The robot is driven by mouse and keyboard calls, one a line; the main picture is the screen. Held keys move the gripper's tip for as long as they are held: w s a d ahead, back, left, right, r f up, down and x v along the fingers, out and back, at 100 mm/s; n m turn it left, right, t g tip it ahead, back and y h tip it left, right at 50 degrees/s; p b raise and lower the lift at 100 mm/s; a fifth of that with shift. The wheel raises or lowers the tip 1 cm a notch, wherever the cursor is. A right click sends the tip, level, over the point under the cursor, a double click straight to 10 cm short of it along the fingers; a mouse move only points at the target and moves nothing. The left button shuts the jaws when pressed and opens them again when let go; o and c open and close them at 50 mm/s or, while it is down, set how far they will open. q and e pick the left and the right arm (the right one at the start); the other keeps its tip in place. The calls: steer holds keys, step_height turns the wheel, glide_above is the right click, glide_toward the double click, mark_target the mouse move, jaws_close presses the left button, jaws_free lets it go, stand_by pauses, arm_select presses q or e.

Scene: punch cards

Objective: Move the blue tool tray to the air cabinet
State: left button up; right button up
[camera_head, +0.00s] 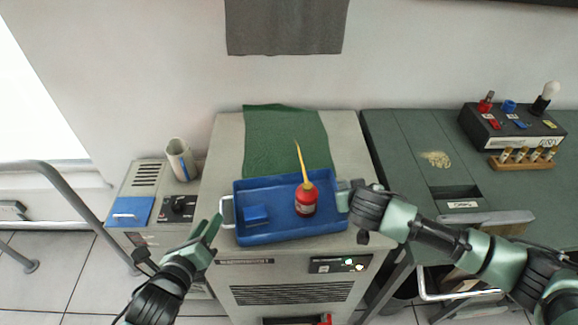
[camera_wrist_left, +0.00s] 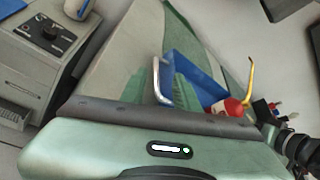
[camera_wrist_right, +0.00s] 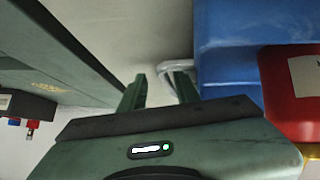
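The blue tool tray (camera_head: 290,238) lies flat on a beige vented cabinet (camera_head: 213,190), partly over a green cloth (camera_head: 285,140). It holds a red oil can (camera_head: 306,200) with a yellow spout and a small blue box (camera_head: 256,215). A pale handle stands at each end. My left gripper (camera_head: 207,228) is open and empty, just left of and below the left handle (camera_head: 227,212); that handle also shows in the left wrist view (camera_wrist_left: 158,80). My right gripper (camera_wrist_right: 158,90) is open at the right handle (camera_wrist_right: 175,68), its fingers apart. Contact is unclear.
A low grey unit (camera_head: 150,185) with a blue pad (camera_head: 130,211) and a cup (camera_head: 180,159) stands at left. A green bench (camera_head: 410,140) at right bears a black box (camera_head: 515,125) and a wooden rack (camera_head: 525,162). A grey railing (camera_head: 75,200) is far left.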

steer(key=v, duration=1.1)
steer(key=shift+s+r, duration=0.25)
steer(key=shift+s, duration=0.05)
arm_select(q)
steer(key=shift+s, duration=0.1)
arm_select(e)
steer(key=shift+f, duration=0.1)
